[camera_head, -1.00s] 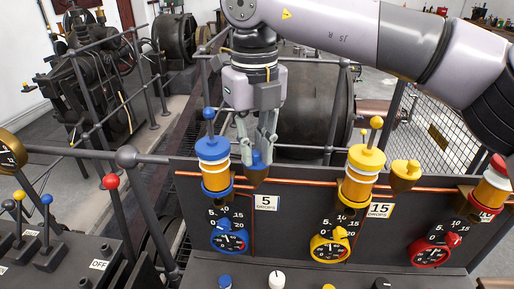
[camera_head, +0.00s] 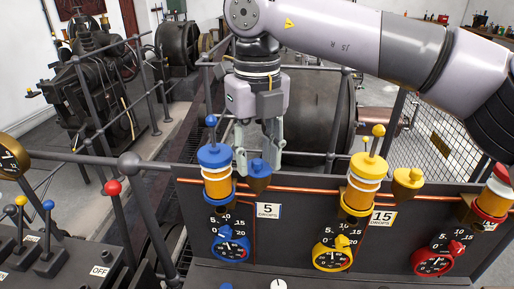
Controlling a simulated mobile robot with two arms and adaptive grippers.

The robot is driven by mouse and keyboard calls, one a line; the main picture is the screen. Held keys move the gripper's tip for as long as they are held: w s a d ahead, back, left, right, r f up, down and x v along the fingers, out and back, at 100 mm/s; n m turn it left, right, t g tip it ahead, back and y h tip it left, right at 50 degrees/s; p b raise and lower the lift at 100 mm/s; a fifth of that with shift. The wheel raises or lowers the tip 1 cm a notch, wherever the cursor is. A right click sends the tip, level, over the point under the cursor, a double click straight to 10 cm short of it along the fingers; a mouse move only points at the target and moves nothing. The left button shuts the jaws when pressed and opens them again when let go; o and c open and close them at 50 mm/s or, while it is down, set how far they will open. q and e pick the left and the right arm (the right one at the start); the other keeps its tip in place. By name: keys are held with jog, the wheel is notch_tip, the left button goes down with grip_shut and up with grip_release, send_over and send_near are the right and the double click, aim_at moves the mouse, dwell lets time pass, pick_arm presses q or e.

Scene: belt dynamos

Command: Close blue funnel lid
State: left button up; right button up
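The blue funnel lid (camera_head: 259,167) sits on top of the small brass funnel (camera_head: 259,184), just right of the blue-capped oiler (camera_head: 215,160). The lid looks seated over the funnel's mouth. My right gripper (camera_head: 258,172) points down at the blue lid, with its fingers apart on either side and slightly behind it. I see a gap between the fingers and nothing held; whether a finger touches the lid cannot be told. My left gripper is not in view.
A yellow oiler (camera_head: 367,172) and yellow-lidded funnel (camera_head: 408,178) stand to the right, and a red oiler (camera_head: 495,190) at the edge. A copper pipe runs along the panel. Railings (camera_head: 80,157) and a lever with a red knob (camera_head: 113,187) stand left.

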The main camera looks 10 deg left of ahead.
aim_at(257, 161)
notch_tip(257, 161, up, 12)
dwell(0.5)
